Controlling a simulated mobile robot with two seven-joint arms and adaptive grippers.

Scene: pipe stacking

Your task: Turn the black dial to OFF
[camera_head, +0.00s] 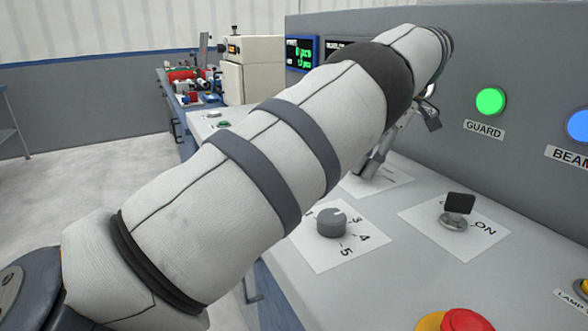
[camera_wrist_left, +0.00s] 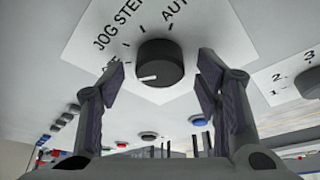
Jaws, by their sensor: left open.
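The black dial (camera_wrist_left: 160,62) sits on a white label plate (camera_wrist_left: 215,50) in the left wrist view. The plate reads JOG, STEP and AUTO; another label at its left is partly hidden by a finger. The dial's white mark points left, toward that partly covered label. My left gripper (camera_wrist_left: 161,72) is open, with one finger on each side of the dial and gaps showing. In the head view my left gripper (camera_head: 373,164) is low over the console, mostly behind my arm, and the black dial is hidden there. My right gripper is out of view.
A grey numbered dial (camera_head: 331,222) and a black key switch (camera_head: 457,210) stand nearby on the console (camera_head: 410,265). A red button (camera_head: 466,321) is at the front. A green GUARD light (camera_head: 490,101) is on the upright panel.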

